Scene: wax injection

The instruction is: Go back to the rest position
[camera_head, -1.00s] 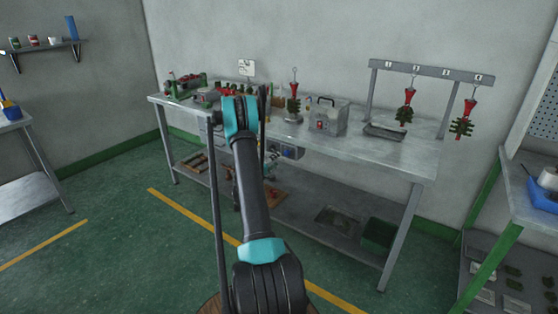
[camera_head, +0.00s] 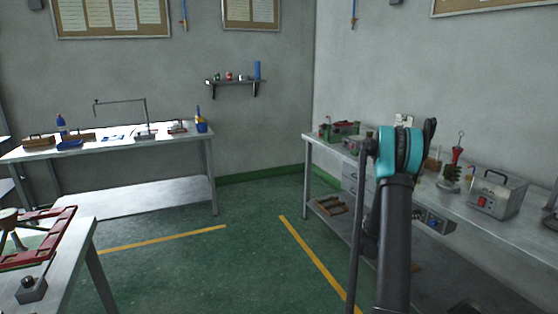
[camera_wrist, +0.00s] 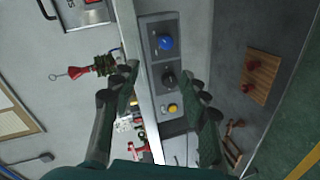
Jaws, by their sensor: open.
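My gripper (camera_wrist: 165,90) shows in the wrist view with its two dark fingers spread apart and nothing between them. Behind the gap is a control panel (camera_wrist: 168,75) with blue, black and yellow knobs on the bench's front. In the head view my arm rises at the right, in front of the right workbench (camera_head: 465,212), and its end hides part of the bench top. The fingers themselves are hidden in the head view. A red and green wax tree (camera_wrist: 98,66) on a stand shows left of the fingers in the wrist view.
A grey box with a handle (camera_head: 497,195) stands on the right workbench. A second bench (camera_head: 180,146) with tools stands at the back left. A table with a red frame (camera_head: 40,235) is at the near left. Green floor (camera_head: 200,270) with yellow lines lies clear between them.

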